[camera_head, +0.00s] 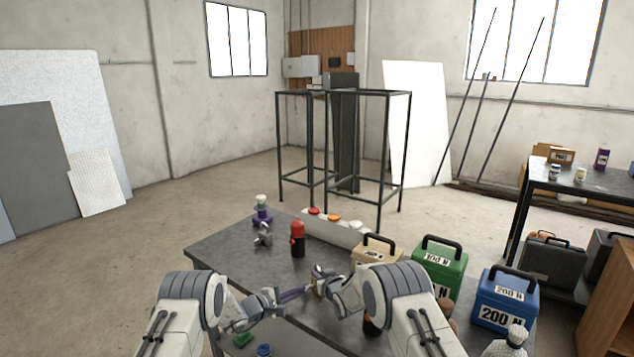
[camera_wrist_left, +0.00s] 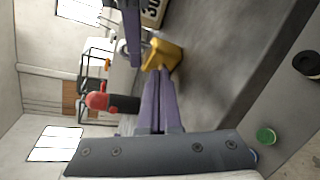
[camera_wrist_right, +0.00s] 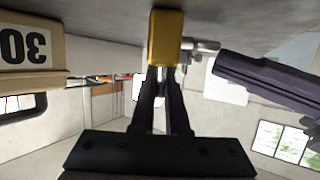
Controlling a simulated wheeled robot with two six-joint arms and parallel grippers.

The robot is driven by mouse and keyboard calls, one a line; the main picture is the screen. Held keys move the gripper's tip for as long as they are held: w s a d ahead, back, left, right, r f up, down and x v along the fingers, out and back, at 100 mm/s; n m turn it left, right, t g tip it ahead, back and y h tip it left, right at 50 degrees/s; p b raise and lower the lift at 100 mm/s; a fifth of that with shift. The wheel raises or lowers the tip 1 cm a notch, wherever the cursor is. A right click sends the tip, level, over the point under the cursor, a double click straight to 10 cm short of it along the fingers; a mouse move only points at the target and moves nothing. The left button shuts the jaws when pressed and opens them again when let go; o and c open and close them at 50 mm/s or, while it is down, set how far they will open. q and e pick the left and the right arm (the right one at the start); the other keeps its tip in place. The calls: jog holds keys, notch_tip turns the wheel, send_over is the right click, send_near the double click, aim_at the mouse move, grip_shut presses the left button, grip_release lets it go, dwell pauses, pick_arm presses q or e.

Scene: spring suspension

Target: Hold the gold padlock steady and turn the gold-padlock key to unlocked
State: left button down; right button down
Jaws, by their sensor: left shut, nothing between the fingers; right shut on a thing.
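The gold padlock (camera_wrist_right: 165,40) is held between the dark fingers of my right gripper (camera_wrist_right: 163,75), which is shut on it. It also shows in the left wrist view (camera_wrist_left: 162,54). A silver key (camera_wrist_right: 202,46) sticks out from the padlock's side toward my left gripper. My left gripper (camera_wrist_left: 166,76) has its purple fingers shut with nothing between them, and its tips are close to the key side of the padlock. In the head view, my left gripper (camera_head: 305,290) and right gripper (camera_head: 320,286) meet over the table. The key's turn angle is unclear.
A red-topped dark bottle (camera_head: 297,238) stands on the table (camera_head: 225,255) beyond the grippers. A tan weight box (camera_head: 375,248), a green one (camera_head: 438,262) and a blue one (camera_head: 506,300) stand at the right. The left part of the table has bare room.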

pick_arm(q)
jog(key=shift+w+a+f, duration=0.15)
jog(key=shift+w, duration=0.05)
pick_arm(e)
jog(key=shift+f, duration=0.1)
pick_arm(q)
jog(key=shift+s+f, duration=0.1)
jog(key=shift+f, duration=0.2)
pick_arm(e)
jog(key=shift+s, duration=0.1)
pick_arm(q)
jog(key=shift+s+r, duration=0.1)
jog(key=shift+s, duration=0.05)
pick_arm(e)
jog(key=shift+f, duration=0.1)
pick_arm(q)
jog(key=shift+s+r, duration=0.15)
jog(key=shift+s, duration=0.05)
jog(key=shift+s+a, duration=0.35)
jog(key=shift+a, duration=0.55)
jog(key=shift+s+a, duration=0.3)
jog(key=shift+a, duration=0.55)
jog(key=shift+s+a, duration=0.35)
jog(key=shift+a, duration=0.55)
pick_arm(e)
jog(key=c, duration=0.8)
grip_release()
jog(key=shift+c, duration=0.2)
